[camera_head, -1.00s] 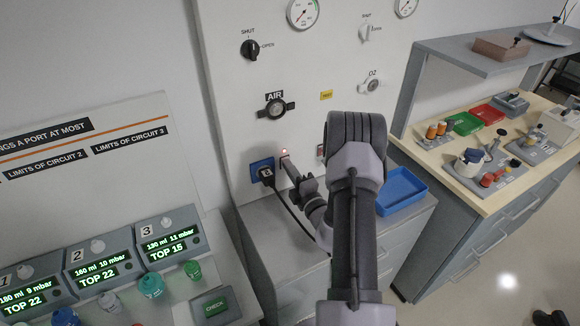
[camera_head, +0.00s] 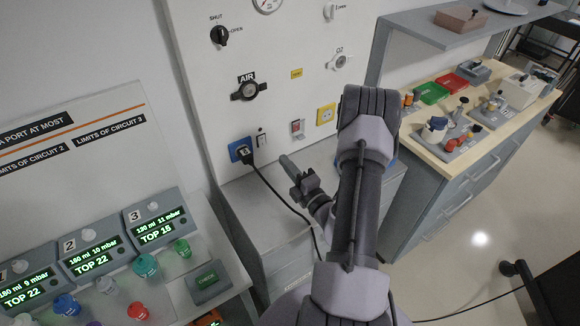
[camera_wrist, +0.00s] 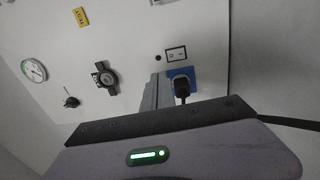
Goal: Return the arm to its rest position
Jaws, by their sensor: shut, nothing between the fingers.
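My arm (camera_head: 357,190) reaches forward from the bottom of the head view, and its wrist is bent to the left. My gripper (camera_head: 287,163) is shut and empty, in front of the wall panel (camera_head: 290,40) and to the right of the blue socket (camera_head: 233,154). In the wrist view the shut fingers (camera_wrist: 156,92) point at the panel, just left of the blue socket (camera_wrist: 184,74). A small rocker switch (camera_head: 262,139) sits beside the socket, apart from the fingertips in the head view. The dot above the switch looks dark. Part of the blue tray is hidden behind my arm.
A black plug (camera_head: 244,151) sits in the blue socket, and its cable (camera_head: 283,200) hangs down close to my gripper. A grey cabinet (camera_head: 270,225) stands below. The workbench (camera_head: 425,150) with tools is at the right. Ventilator displays (camera_head: 156,226) stand at the lower left.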

